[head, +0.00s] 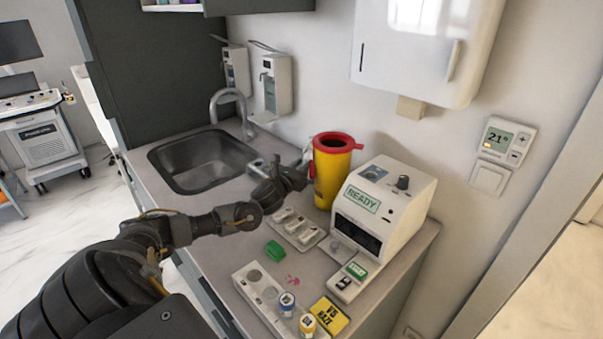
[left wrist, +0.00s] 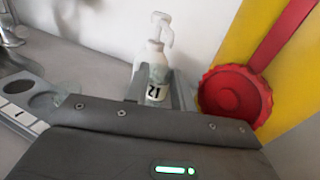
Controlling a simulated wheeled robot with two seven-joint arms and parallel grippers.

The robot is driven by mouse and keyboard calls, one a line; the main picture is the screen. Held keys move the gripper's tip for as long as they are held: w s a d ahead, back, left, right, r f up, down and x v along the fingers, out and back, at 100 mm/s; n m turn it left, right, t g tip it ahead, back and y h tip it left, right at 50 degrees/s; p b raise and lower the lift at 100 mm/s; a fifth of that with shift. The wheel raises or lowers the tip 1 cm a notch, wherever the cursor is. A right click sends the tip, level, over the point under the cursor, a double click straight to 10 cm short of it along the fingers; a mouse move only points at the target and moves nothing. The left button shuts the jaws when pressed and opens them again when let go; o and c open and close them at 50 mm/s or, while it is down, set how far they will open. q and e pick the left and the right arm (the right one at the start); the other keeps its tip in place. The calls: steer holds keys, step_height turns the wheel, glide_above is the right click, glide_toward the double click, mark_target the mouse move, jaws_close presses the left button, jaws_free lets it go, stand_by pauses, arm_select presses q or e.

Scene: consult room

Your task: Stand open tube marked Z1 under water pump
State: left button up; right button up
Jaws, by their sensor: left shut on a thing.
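My left gripper (head: 300,174) reaches over the counter between the sink and the yellow bin. In the left wrist view it is shut on a pale, translucent tube with a white label (left wrist: 157,92) that appears to read Z1. The tube stands about upright between the fingers, and its bottom is hidden by the gripper body. A white curved spout (left wrist: 161,25), apparently the water pump, shows right above and behind the tube's top. I cannot tell whether they touch. In the head view the tube is mostly hidden by the gripper. My right gripper is not in view.
A yellow bin with a red lid (head: 333,170) stands close right of the gripper. The sink (head: 200,160) lies left.

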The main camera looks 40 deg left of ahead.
arm_select(q)
steer(key=shift+w+f, duration=0.2)
steer(key=shift+f, duration=0.05)
step_height(320, 180, down, 2)
steer(key=shift+f+p, duration=0.1)
steer(key=shift+p, duration=0.65)
steer(key=shift+f, duration=0.35)
steer(key=shift+s+f, duration=0.1)
steer(key=shift+f, duration=0.1)
steer(key=o, duration=0.9)
steer(key=shift+o, duration=0.2)
